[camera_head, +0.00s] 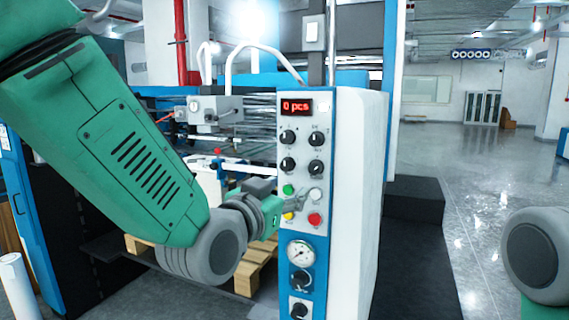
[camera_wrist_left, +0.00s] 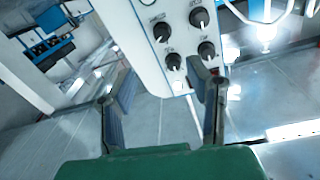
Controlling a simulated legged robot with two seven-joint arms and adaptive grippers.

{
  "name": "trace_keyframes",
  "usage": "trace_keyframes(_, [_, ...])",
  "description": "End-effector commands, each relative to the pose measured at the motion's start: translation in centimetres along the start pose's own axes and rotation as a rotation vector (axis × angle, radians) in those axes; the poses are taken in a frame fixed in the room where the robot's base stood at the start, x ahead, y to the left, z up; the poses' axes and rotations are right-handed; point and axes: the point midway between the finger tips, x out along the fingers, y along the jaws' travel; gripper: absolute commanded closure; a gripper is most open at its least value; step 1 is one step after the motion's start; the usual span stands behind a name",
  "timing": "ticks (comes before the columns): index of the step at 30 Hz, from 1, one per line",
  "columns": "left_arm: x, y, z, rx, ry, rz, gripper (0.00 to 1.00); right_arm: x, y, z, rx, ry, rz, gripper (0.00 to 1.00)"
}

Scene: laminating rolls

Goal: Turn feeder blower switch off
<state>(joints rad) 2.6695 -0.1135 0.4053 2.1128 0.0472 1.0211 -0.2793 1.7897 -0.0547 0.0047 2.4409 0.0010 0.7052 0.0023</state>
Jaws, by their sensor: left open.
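The control panel (camera_head: 302,230) is a white face with blue edging on the machine's front. It has four black rotary switches in two rows, including the upper left switch (camera_head: 288,137) and lower right switch (camera_head: 316,167). Their labels are too small to read, so I cannot tell which is the feeder blower switch. My left gripper (camera_head: 285,197) is open in front of the panel's buttons, below these switches. In the left wrist view its two fingers (camera_wrist_left: 160,68) are apart with nothing between them. One finger overlaps the view of a switch (camera_wrist_left: 207,50); contact cannot be told.
A red display (camera_head: 296,106) reads "0 pcs" above the switches. Green (camera_head: 288,189) and red (camera_head: 314,220) buttons, a gauge (camera_head: 300,253) and more black knobs (camera_head: 301,281) sit lower. A wooden pallet (camera_head: 250,276) is behind my left arm. Open floor (camera_head: 490,190) lies right.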

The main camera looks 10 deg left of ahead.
Motion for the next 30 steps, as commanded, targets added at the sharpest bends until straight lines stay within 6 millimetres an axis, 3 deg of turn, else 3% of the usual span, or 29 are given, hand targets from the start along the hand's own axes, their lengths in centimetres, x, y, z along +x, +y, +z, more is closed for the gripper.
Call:
trace_keyframes(5, [1.6,0.1,-0.5,0.003,0.007,0.0,0.55,-0.4,0.0,0.0,0.0,-0.001,0.0,0.6])
trace_keyframes(15, [8.7,0.5,-0.6,0.005,0.005,0.0,0.55,-2.1,0.0,-0.1,0.0,-0.001,0.0,0.6])
trace_keyframes(21, [11.9,0.5,-0.6,0.005,0.006,0.0,0.55,-2.9,0.0,-0.1,0.0,0.0,0.0,0.6])
trace_keyframes(30, [13.6,0.2,-0.5,0.005,0.006,0.0,0.55,-3.2,0.0,-0.1,0.0,0.0,0.0,0.6])
